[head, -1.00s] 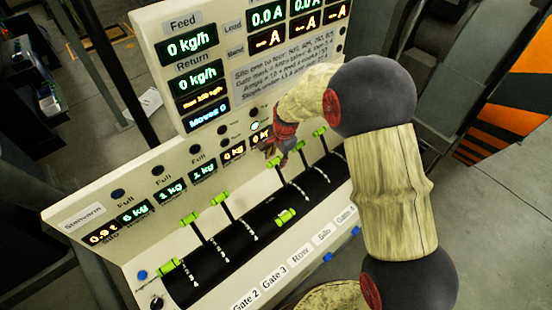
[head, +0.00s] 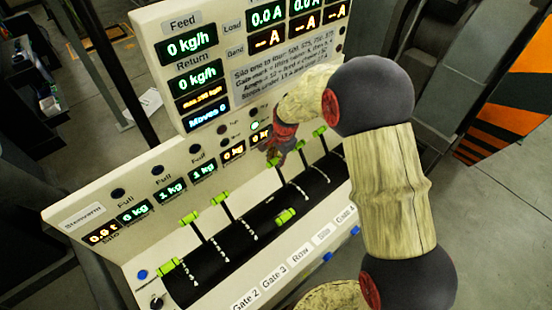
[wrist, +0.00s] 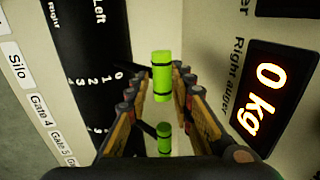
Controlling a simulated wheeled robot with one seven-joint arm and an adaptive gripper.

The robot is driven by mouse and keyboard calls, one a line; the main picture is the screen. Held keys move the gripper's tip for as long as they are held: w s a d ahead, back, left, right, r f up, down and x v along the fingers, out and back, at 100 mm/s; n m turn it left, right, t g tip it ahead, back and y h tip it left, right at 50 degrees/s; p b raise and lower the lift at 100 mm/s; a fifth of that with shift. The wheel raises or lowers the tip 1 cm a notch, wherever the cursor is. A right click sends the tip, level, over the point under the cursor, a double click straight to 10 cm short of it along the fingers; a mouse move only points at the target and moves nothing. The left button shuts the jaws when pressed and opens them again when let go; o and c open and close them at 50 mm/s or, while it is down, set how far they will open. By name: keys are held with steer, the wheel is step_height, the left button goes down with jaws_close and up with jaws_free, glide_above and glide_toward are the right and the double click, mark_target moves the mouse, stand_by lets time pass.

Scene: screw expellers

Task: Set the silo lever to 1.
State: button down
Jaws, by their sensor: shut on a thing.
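The silo lever's green handle (wrist: 162,75) stands between the two fingers of my gripper (wrist: 161,95) in the wrist view, and the gripper is shut on it. In the head view the gripper (head: 274,156) reaches the same green handle (head: 273,163) at the panel side of the black drum.
The Gate 4 lever's green handle (wrist: 164,138) is close beside my gripper. The row lever's handle (head: 285,215) stands nearer the front. Gate 2 (head: 190,218) and Gate 3 (head: 219,197) levers are to the left. The display panel (head: 230,152) rises behind.

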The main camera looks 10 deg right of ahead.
steer(key=shift+w+a+r, duration=0.1)
steer(key=shift+w+r, duration=0.1)
steer(key=shift+w, duration=0.05)
steer(key=shift+s+r, duration=0.1)
steer(key=shift+r, duration=0.05)
steer(key=s+d+r, duration=0.1)
steer(key=s+d, duration=0.2)
steer(key=s, duration=0.2)
steer(key=shift+s+d+r+p, duration=0.15)
steer(key=shift+d+r+p, duration=0.05)
steer(key=shift+r+p, duration=0.15)
steer(key=shift+f, duration=0.1)
steer(key=c, duration=2.1)
jaws_free()
steer(key=shift+s, duration=0.1)
steer(key=o, duration=0.4)
steer(key=shift+w, duration=0.2)
steer(key=shift+r, duration=0.25)
